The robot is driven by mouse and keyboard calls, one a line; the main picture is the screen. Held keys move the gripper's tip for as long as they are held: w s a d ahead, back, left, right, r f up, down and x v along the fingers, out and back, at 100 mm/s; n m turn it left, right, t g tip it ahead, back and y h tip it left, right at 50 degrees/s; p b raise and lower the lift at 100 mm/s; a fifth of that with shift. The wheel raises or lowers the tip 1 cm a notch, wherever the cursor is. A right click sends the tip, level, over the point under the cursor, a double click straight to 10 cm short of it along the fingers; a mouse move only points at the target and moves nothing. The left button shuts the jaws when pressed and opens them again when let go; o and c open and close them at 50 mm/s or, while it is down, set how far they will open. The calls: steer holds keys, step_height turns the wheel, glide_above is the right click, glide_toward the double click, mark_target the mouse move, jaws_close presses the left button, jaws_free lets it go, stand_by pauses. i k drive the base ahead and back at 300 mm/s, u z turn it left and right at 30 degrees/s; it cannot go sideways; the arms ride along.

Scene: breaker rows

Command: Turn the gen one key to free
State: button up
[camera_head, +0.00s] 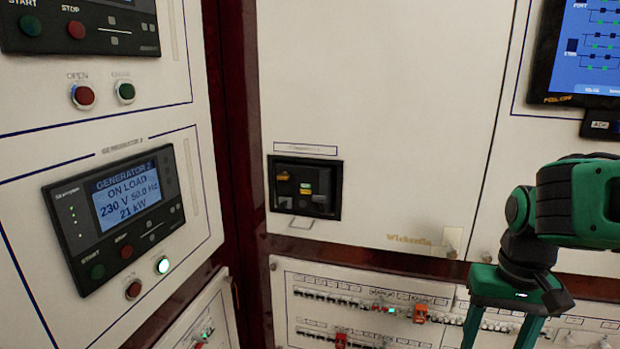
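I cannot make out a key labelled gen one. A dark recessed breaker unit (305,188) sits in the white cabinet at the centre, under a small label too blurred to read with certainty. It carries small yellow and green marks and a wire-like handle below.
At left, a Generator 2 display (127,203) reads ON LOAD, with buttons below it. Red and green buttons (84,95) sit above. A breaker panel (365,290) runs along the bottom. A blue screen (590,45) is at upper right.

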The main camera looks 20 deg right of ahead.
mark_target(285, 176)
steer(key=u, duration=0.25)
steer(key=k, duration=0.9)
steer(key=u, duration=0.45)
steer(key=i, duration=0.4)
steer(key=u, duration=0.05)
